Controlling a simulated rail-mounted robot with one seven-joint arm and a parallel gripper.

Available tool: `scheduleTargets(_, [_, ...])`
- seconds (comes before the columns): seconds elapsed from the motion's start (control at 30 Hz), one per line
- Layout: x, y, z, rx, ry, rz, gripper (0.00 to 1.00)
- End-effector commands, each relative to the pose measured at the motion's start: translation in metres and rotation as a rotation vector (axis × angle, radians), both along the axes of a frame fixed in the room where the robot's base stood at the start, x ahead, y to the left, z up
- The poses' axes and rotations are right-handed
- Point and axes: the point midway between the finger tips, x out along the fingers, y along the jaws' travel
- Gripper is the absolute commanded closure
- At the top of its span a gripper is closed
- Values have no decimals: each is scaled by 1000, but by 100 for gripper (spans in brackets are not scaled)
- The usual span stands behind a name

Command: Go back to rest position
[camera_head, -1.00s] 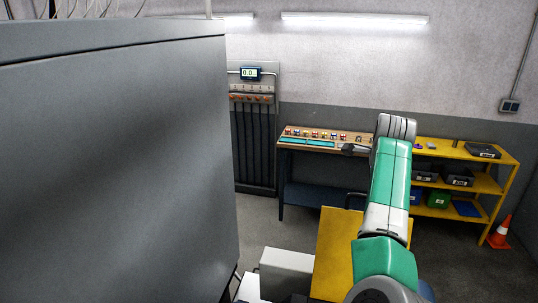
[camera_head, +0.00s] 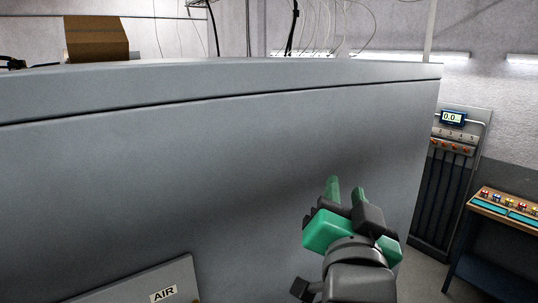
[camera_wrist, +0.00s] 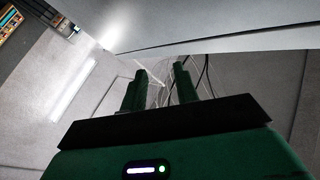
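My gripper (camera_head: 346,190) is in front of the large grey machine cabinet (camera_head: 200,160) in the head view. Its two green fingers point upward and stand apart, with nothing between them. In the wrist view, the two fingers of my gripper (camera_wrist: 161,72) also show apart and empty, in front of the ceiling, hanging cables and a light. I cannot tell how far the fingers are from the cabinet's wall.
The cabinet fills most of the head view. A panel marked AIR (camera_head: 150,288) is at the bottom left. A cardboard box (camera_head: 97,38) shows above the cabinet. A workbench (camera_head: 500,212) and a wall panel with a display (camera_head: 453,118) are at the right.

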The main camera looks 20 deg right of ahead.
Motion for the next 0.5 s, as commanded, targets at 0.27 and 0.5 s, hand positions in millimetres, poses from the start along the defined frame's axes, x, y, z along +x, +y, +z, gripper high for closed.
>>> scheduleTargets(0.27, [-63, 213, 50, -393, -190, 307, 70])
scheduleTargets(0.5, [-108, 273, 63, -507, -291, 393, 70])
